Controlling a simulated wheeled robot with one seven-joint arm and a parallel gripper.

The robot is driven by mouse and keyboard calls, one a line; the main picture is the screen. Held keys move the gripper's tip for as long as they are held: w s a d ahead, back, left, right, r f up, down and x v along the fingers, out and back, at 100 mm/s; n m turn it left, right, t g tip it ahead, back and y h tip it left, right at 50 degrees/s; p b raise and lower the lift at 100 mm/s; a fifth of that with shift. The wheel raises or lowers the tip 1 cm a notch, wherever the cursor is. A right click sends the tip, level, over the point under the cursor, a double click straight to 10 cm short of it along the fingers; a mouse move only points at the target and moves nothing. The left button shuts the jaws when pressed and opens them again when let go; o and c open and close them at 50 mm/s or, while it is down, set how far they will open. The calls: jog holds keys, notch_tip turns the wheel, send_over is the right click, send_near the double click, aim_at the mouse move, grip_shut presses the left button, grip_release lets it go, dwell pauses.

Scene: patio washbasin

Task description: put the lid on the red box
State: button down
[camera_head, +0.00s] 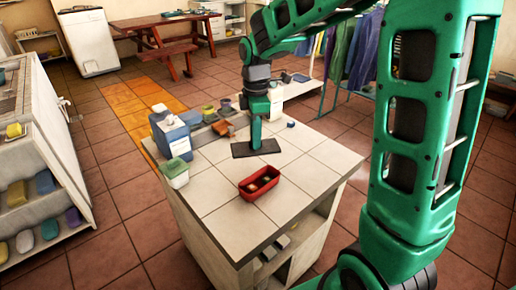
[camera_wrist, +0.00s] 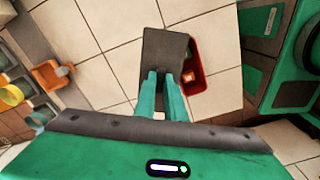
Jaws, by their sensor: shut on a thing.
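The lid (camera_head: 268,149) is a flat dark grey plate, held roughly level above the tiled counter. My gripper (camera_head: 256,143) points down and is shut on the lid near its middle. The red box (camera_head: 262,195) is open at the top and stands on the counter, nearer the camera than the lid, with small things inside. In the wrist view, the lid (camera_wrist: 166,48) is between the fingertips of my gripper (camera_wrist: 168,77) and hides part of the red box (camera_wrist: 196,91). The box shows along the lid's right side there.
A blue jug (camera_head: 174,139) and a white tub with a green lid (camera_head: 176,174) stand at the counter's left edge. Counter tiles around the red box are clear.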

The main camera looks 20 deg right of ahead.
jog(key=s+a+n, duration=0.1)
jog(key=s+n, duration=0.5)
jog(key=shift+s+a+f, duration=0.1)
jog(key=shift+s+f, duration=0.05)
jog(key=shift+f, duration=1.3)
jog(key=shift+s+f, duration=0.1)
jog(key=shift+f, duration=1.3)
jog(key=shift+f, duration=0.2)
dwell(0.3)
jog(key=c, duration=1.3)
grip_release()
jog(key=shift+o, duration=0.2)
jog(key=shift+r, duration=0.15)
notch_tip(320, 180, up, 7)
